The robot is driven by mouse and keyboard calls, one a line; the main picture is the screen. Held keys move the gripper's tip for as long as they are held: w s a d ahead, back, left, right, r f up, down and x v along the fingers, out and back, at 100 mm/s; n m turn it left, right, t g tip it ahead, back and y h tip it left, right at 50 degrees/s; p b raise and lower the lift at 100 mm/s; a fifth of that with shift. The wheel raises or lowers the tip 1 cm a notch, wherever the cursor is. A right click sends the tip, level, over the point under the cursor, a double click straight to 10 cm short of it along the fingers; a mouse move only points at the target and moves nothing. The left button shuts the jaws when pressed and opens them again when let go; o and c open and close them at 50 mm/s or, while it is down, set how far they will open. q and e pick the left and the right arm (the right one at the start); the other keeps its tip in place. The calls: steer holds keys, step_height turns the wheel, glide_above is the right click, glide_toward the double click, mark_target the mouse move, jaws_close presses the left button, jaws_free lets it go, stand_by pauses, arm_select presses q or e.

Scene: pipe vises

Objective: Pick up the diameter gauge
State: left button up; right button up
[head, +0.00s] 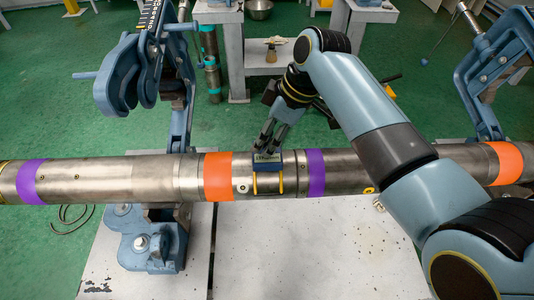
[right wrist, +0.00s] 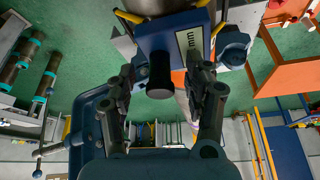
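The diameter gauge (head: 268,157), a small blue block with yellow legs, sits across the grey pipe (head: 130,180) between an orange and a purple band. My right gripper (head: 268,143) reaches down to it from behind. In the right wrist view the gauge (right wrist: 183,28) shows its blue body, an "mm" label and a black knob (right wrist: 160,78). The right gripper (right wrist: 161,72) is open, with one finger on each side of the knob and visible gaps between. My left gripper is not in view.
Blue pipe vises stand at the left (head: 150,75) and right (head: 490,70) of the pipe. A pale worktable (head: 310,250) lies below it. A small stand (head: 270,62) with a brush is behind. My right arm covers part of the pipe.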

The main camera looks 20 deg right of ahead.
jaws_close()
steer(key=shift+r, duration=0.15)
stand_by(0.4)
